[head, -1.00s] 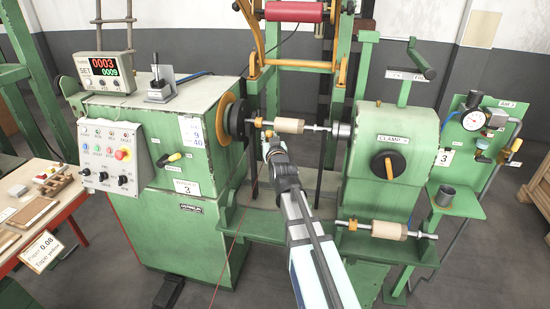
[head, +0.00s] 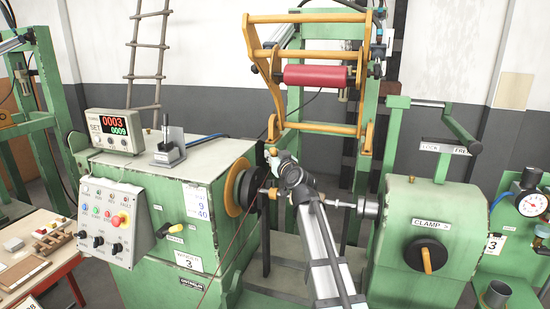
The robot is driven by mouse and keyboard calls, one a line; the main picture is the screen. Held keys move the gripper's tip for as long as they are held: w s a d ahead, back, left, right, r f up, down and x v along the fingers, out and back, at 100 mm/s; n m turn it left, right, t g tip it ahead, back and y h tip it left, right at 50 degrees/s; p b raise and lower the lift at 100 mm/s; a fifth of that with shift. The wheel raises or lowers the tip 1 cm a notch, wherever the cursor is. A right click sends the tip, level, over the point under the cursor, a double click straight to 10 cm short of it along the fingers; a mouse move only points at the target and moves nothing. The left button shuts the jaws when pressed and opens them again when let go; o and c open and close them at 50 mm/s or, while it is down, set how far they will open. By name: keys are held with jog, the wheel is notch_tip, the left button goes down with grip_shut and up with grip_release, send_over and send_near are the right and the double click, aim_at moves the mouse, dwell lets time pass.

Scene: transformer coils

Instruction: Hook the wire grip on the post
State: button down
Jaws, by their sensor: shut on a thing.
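My gripper (head: 274,158) is shut on the small wire grip (head: 271,152), which is mostly hidden by the fingers. It is above the spindle line, just right of the black and orange winder faceplate (head: 243,187). A thin reddish wire (head: 232,245) runs from near the gripper down to the lower left, in front of the green winder. My arm covers most of the coil core on the spindle (head: 345,204); its orange left end (head: 273,193) shows. I cannot pick out the post with certainty.
An orange frame with a red roller (head: 316,75) stands above and behind the gripper. The green clamp housing (head: 428,222) with a black knob is at right. The control panel (head: 105,222) and counter box (head: 114,130) are at left.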

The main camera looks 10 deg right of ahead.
notch_tip(320, 180, down, 4)
jog(key=shift+f+b, duration=0.15)
jog(key=shift+b, duration=0.85)
jog(key=shift+r, duration=0.3)
jog(key=shift+f, duration=0.1)
jog(key=shift+s+f+b, duration=0.1)
jog(key=shift+f+b, duration=0.1)
jog(key=shift+b, duration=0.65)
jog(key=shift+f+b, duration=2.15)
jog(key=shift+b, duration=0.35)
jog(key=c, duration=0.9)
grip_release()
jog(key=shift+o, duration=0.2)
